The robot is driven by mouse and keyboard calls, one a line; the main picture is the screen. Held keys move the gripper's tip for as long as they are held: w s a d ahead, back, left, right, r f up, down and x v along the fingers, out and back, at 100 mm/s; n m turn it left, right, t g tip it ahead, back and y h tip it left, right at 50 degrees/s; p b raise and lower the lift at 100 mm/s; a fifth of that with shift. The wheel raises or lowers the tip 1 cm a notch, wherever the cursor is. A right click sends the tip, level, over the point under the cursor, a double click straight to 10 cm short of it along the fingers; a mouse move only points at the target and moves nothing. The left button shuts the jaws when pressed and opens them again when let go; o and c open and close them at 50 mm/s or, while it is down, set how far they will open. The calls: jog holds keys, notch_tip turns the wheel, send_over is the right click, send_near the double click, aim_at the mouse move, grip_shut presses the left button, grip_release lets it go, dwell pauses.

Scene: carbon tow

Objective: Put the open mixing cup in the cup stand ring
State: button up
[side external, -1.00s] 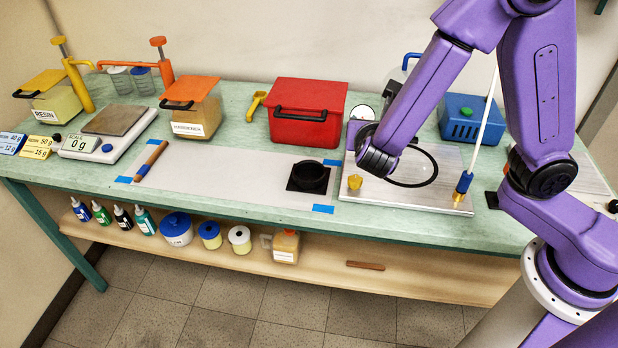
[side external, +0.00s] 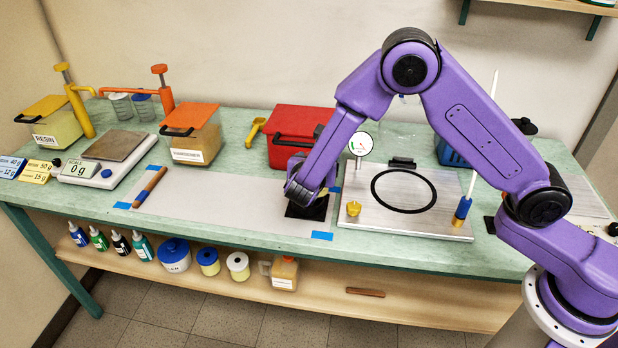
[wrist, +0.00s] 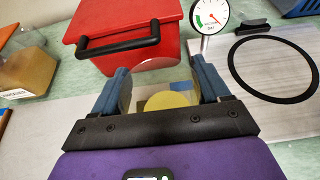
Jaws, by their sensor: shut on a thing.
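My gripper (side external: 316,195) is over the black square base (side external: 296,212) of the cup stand, near the front middle of the bench. In the wrist view, my gripper (wrist: 160,75) has its two blue fingers on either side of a clear open cup (wrist: 155,64) holding something pale yellow, and is shut on it.
A red box (side external: 290,125) with a black handle stands behind the hand. A metal plate (side external: 450,220) with a black oval ring (side external: 404,191), a dial gauge (side external: 361,144) and a brass fitting (side external: 353,208) lies to the right.

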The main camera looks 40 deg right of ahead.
jog(key=shift+w+a+f, duration=0.1)
jog(key=shift+w+f, duration=0.3)
jog(key=shift+f, duration=0.6)
jog(key=shift+w+a+f, duration=0.1)
jog(key=shift+w+f, duration=0.35)
jog(key=shift+f, duration=0.6)
jog(key=shift+w+a+f, duration=0.1)
jog(key=shift+w+f, duration=0.3)
jog(key=shift+f, duration=0.6)
jog(key=shift+f, duration=0.15)
jog(key=o, duration=1.1)
